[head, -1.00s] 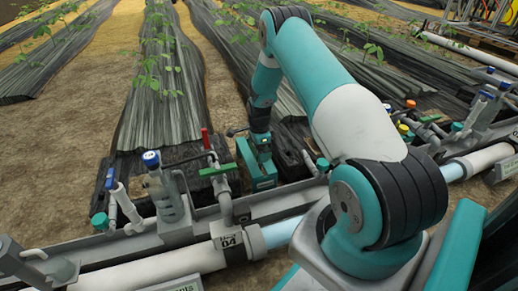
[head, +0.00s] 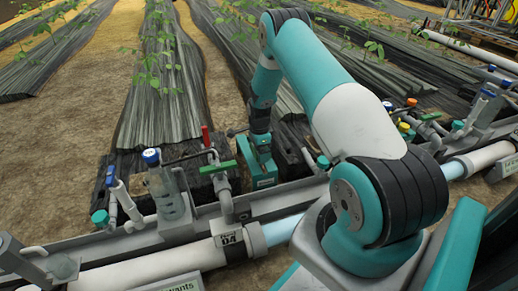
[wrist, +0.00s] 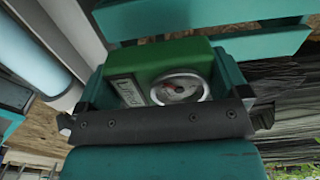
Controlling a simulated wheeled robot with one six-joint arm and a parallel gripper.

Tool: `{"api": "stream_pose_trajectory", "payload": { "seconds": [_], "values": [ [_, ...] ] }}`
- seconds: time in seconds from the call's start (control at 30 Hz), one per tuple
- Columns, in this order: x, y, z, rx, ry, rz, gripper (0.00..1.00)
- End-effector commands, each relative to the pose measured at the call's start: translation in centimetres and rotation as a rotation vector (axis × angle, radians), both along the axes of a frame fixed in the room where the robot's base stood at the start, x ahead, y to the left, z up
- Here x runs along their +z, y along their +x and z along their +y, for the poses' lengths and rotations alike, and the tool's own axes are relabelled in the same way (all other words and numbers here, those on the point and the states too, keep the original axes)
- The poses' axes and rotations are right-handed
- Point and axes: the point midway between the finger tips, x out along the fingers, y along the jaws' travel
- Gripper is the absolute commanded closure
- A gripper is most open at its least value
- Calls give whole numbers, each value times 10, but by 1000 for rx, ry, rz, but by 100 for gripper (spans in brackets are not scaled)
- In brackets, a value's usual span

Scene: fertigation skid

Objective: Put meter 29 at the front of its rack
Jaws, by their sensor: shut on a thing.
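A green box-shaped meter (wrist: 185,52) with a round white-faced dial and a pale label sits between the jaws of my gripper (wrist: 170,85) in the wrist view. The label is too blurred to read, so I cannot confirm the number 29. My gripper is shut on the meter. In the head view my gripper (head: 262,168) points down behind the pipe rail, right of a green valve handle. The meter is not clearly visible there. I cannot make out its rack in either view.
A valve pipe with a green handle (head: 218,167) and a red lever (head: 206,137) stands close left of my gripper. A grey rail (head: 270,200) and white pipe (head: 160,268) run across the front. Blue-capped fittings (head: 151,157) stand left; more valves (head: 408,130) stand right.

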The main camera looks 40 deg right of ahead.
Motion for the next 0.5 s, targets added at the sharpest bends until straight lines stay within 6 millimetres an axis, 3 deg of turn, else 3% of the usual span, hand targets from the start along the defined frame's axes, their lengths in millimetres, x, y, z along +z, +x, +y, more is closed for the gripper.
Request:
{"api": "stream_pose_trajectory", "payload": {
  "seconds": [0.5],
  "values": [
    [-16,0,0,0,0,-1,33]
  ]
}}
